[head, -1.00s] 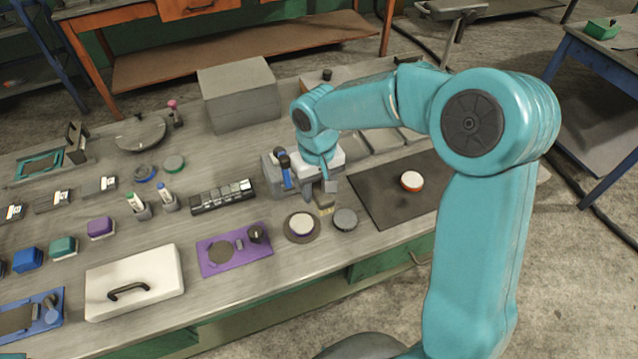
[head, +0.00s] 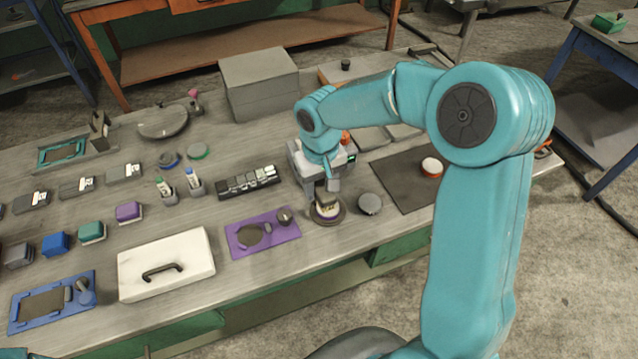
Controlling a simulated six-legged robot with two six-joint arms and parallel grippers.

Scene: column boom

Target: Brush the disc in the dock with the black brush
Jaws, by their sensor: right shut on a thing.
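The dock is a dark round holder (head: 342,217) near the front edge of the bench. A pale disc (head: 318,217) sits in it, partly hidden by the brush. My right gripper (head: 327,187) is right above the dock, pointing down and shut on the black brush (head: 327,200). The brush's pale bristles are low over the disc and look to be at its top, though I cannot tell whether they touch.
A grey round piece (head: 370,204) lies close right of the dock. A purple board (head: 262,234) lies to its left, and a dark mat (head: 400,180) with a white-topped disc (head: 432,167) to its right. A white case (head: 165,265) stands at front left.

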